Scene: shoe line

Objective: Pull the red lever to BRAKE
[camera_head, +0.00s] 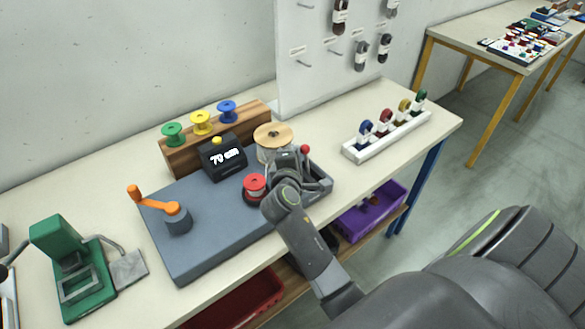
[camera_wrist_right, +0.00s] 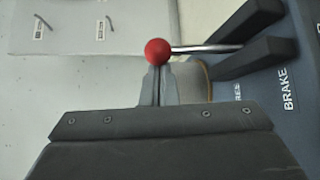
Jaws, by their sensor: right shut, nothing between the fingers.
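The red lever's ball knob (camera_wrist_right: 157,51) sits at the end of a thin metal rod (camera_wrist_right: 205,48) in the right wrist view. In the head view the red knob (camera_head: 305,149) shows at the right end of the blue-grey board (camera_head: 205,245). My right gripper (camera_wrist_right: 155,78) is shut and empty, its fingertips right at the knob; I cannot tell whether they touch it. In the head view my right gripper (camera_head: 299,163) partly hides the lever's base. A white BRAKE label (camera_wrist_right: 287,90) is on the blue panel at right; another label beside it is partly hidden. My left gripper is not in view.
A white spool rack (camera_head: 387,137) is at right.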

